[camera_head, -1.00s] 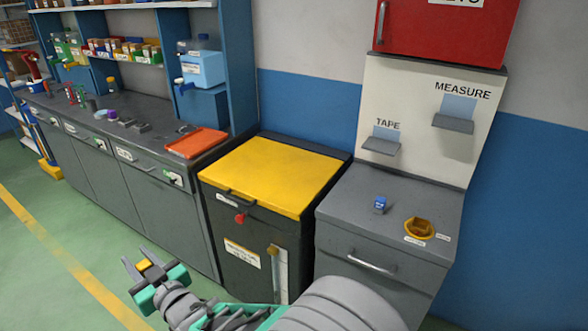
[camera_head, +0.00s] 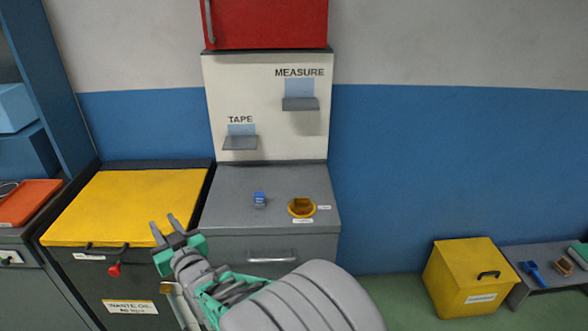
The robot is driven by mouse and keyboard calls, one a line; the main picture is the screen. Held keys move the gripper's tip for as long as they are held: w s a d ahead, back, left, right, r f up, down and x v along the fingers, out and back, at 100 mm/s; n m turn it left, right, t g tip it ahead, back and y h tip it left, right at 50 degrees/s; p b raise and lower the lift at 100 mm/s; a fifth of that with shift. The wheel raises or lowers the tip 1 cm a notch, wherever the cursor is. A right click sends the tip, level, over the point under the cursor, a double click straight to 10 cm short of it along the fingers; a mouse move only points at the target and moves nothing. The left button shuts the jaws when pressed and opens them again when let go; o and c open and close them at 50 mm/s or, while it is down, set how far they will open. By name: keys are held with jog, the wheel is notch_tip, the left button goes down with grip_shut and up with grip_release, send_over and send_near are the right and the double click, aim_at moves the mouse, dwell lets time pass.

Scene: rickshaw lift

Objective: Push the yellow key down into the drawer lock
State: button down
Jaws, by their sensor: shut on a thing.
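My gripper (camera_head: 168,229) is at the lower left of the head view, in front of the yellow-lidded bin. Its two fingers point up and left. A small yellow piece, which looks like the yellow key, shows between the fingers in the earlier frame; now it cannot be made out against the yellow lid. A drawer lock (camera_head: 8,258) with a white plate shows at the left edge, on the front of the grey workbench (camera_head: 22,292). It is apart from my gripper, across the bin front. Its keyhole is too small to make out.
The yellow-lidded bin (camera_head: 130,200) has a red knob (camera_head: 114,269). The grey cabinet (camera_head: 270,234) beside it bears a blue item (camera_head: 260,200) and an amber ring (camera_head: 302,208). A yellow box (camera_head: 466,278) and a low bench (camera_head: 548,276) stand right. Some floor (camera_head: 415,290) is clear.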

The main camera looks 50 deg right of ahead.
jog(key=d+m+g+h+b, duration=0.15)
jog(key=d+h, duration=0.25)
jog(key=d, duration=0.8)
jog(key=m+g+h+b, duration=0.4)
jog(key=m+h, duration=0.2)
send_over(301, 198)
jog(key=f, duration=0.3)
jog(key=shift+w+d, duration=0.1)
jog(key=shift+d, duration=0.2)
jog(key=shift+f+b, duration=0.4)
jog(key=shift+b, duration=0.4)
jog(key=shift+a+r+b, duration=0.1)
jog(key=shift+a+b, duration=0.05)
jog(key=shift+b, duration=0.15)
jog(key=shift+b, duration=0.55)
jog(key=shift+f+b, duration=1.65)
jog(key=shift+b, duration=0.7)
